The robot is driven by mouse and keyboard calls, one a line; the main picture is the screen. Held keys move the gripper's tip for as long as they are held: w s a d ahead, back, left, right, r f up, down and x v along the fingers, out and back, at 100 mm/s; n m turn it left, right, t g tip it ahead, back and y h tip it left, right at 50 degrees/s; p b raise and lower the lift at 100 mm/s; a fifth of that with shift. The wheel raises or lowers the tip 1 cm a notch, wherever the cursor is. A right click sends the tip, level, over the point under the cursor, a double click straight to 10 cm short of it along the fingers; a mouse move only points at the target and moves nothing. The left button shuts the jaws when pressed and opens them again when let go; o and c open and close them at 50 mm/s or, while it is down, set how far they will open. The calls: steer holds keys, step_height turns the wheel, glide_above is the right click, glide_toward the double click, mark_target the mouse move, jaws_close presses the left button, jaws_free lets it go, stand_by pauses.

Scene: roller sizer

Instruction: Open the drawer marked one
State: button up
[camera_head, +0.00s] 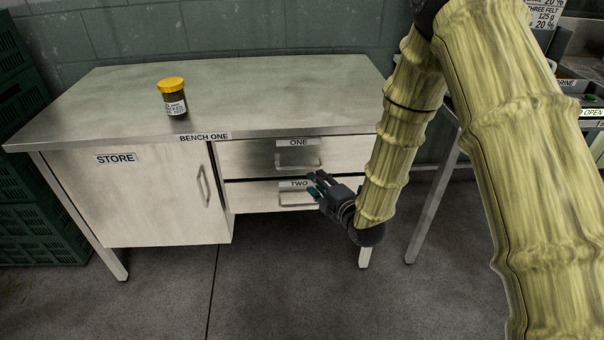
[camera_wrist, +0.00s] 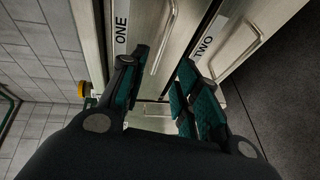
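The drawer marked ONE (camera_head: 245,157) is the upper of two drawers in the bench and looks shut. Its bar handle (camera_head: 312,162) sits below the ONE label. In the wrist view the ONE label (camera_wrist: 121,25) is at the top left, and the handle (camera_wrist: 163,38) lies ahead, in line with the gap between my fingers. My gripper (camera_head: 315,183) is in front of the drawers, low and right of the ONE handle. In the wrist view my gripper (camera_wrist: 165,62) has its green-padded fingers spread, with nothing held; I cannot tell the exact distance to the handle.
The drawer marked TWO (camera_head: 250,197) is directly below, its handle (camera_head: 296,199) close to my fingers. A store door (camera_head: 140,200) is at the left. A yellow-lidded jar (camera_head: 173,97) stands on the bench top (camera_head: 270,95). Green crates (camera_head: 30,200) are stacked left. Floor in front is clear.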

mark_target(301, 168)
steer(key=x, duration=1)
steer(key=shift+w+a+f, duration=0.1)
steer(key=shift+w, duration=0.1)
jaws_close()
